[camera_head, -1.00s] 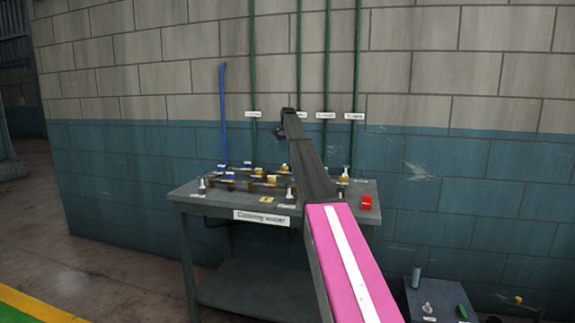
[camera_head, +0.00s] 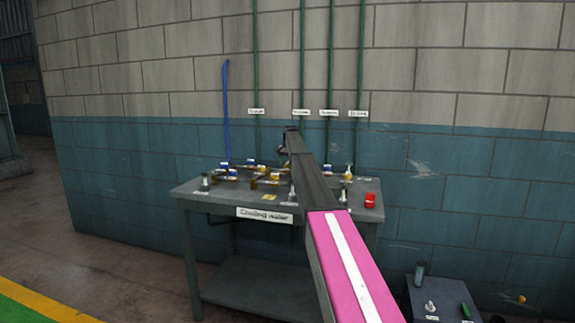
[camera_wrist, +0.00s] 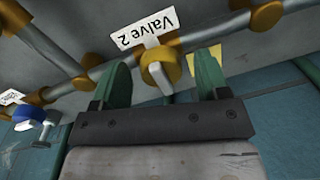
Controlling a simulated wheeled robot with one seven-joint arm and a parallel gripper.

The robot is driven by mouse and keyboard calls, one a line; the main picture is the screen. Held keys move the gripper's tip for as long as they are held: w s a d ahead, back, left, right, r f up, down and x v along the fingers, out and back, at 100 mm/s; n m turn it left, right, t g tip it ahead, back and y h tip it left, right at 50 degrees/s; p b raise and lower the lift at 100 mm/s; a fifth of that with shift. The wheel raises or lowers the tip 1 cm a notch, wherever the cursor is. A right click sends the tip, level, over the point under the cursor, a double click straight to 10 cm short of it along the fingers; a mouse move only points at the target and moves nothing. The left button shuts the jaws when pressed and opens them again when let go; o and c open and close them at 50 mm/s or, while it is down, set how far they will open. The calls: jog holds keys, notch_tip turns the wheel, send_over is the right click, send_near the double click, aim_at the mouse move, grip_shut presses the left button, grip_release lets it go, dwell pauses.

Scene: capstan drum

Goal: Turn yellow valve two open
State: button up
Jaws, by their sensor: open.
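The yellow valve (camera_wrist: 160,70) sits on a grey pipe with brass-coloured fittings in the wrist view. A white label reading "Valve 2" (camera_wrist: 148,33) is just beside it. My gripper (camera_wrist: 164,62) is open, with one green finger on each side of the yellow handle. A gap shows between the handle and each finger, and I cannot tell whether either touches. In the head view several small valves stand on the grey table (camera_head: 215,201). My arm hides part of them, and I cannot make out the gripper or pick out valve two there.
A blue valve (camera_wrist: 24,114) stands on a branch at the left of the wrist view. In the head view a red block (camera_head: 370,200) lies at the table's right end and a "Cooling water" sign (camera_head: 265,215) is on its front. The block wall (camera_head: 470,190) is close behind.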

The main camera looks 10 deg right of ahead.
jog(key=c, duration=0.9)
jog(key=shift+n, duration=0.5)
jog(key=n, duration=0.3)
jog(key=shift+d+n, duration=0.1)
jog(key=shift+n, duration=0.3)
jog(key=n, duration=0.4)
jog(key=shift+g, duration=0.3)
jog(key=n, duration=0.5)
jog(key=shift+w+d, duration=0.1)
jog(key=n, duration=0.4)
